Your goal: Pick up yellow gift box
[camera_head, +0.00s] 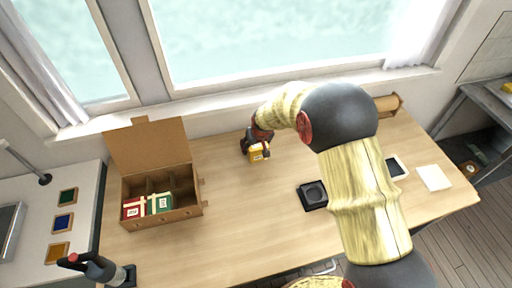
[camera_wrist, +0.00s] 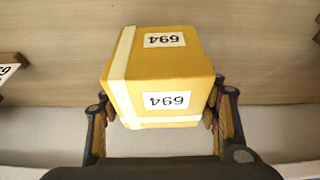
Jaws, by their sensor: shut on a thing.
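The yellow gift box (camera_head: 257,153) is a small cube in the head view, over the back part of the wooden table. In the wrist view the yellow gift box (camera_wrist: 150,75) fills the middle, with pale ribbon bands and white labels reading 694. My gripper (camera_head: 255,148) is shut on it, with one finger on each side; the fingers of my gripper (camera_wrist: 160,118) show at its left and right in the wrist view. I cannot tell whether the box touches the table.
An open brown compartment box (camera_head: 165,216) stands at the left, holding a red box (camera_head: 133,208) and a green box (camera_head: 160,203). A black square tray (camera_head: 312,195) lies right of centre. A white pad (camera_head: 434,178) lies at the right. The table middle is clear.

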